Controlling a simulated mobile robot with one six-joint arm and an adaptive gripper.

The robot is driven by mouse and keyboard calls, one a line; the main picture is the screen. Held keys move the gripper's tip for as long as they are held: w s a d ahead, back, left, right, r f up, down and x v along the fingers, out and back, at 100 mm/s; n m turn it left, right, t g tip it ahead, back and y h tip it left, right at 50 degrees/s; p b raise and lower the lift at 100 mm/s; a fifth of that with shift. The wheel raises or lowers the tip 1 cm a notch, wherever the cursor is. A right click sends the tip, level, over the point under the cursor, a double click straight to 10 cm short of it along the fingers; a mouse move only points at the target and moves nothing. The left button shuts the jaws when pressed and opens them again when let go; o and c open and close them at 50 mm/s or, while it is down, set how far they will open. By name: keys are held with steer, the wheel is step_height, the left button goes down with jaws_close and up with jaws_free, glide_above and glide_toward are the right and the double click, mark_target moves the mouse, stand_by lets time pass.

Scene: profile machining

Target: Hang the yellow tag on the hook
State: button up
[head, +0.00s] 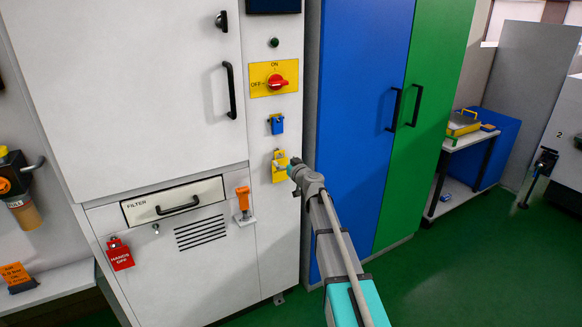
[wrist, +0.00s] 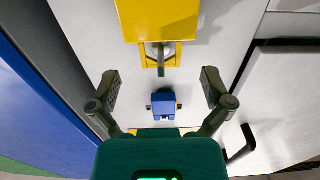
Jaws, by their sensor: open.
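The yellow tag (head: 280,168) is on the white cabinet panel, partly hidden by my gripper in the head view. In the wrist view the yellow tag (wrist: 158,20) fills the top middle and is cut by the picture edge. A grey hook (wrist: 161,62) stands out from the panel at the tag's narrower yellow frame. The frame appears to be around the hook; full seating cannot be told. My gripper (wrist: 159,78) is open, a finger on each side with nothing between them. In the head view my gripper (head: 294,168) is close beside the tag.
A blue holder (head: 276,124) is on the panel near the tag; it also shows in the wrist view (wrist: 164,104). Above it is a red ON/OFF switch (head: 276,82). A red tag (head: 119,255) and an orange-handled tool (head: 243,200) are on the left. A blue cabinet (head: 358,120) stands at right.

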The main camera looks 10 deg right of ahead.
steer(key=shift+x, duration=2.15)
steer(key=c, duration=1.2)
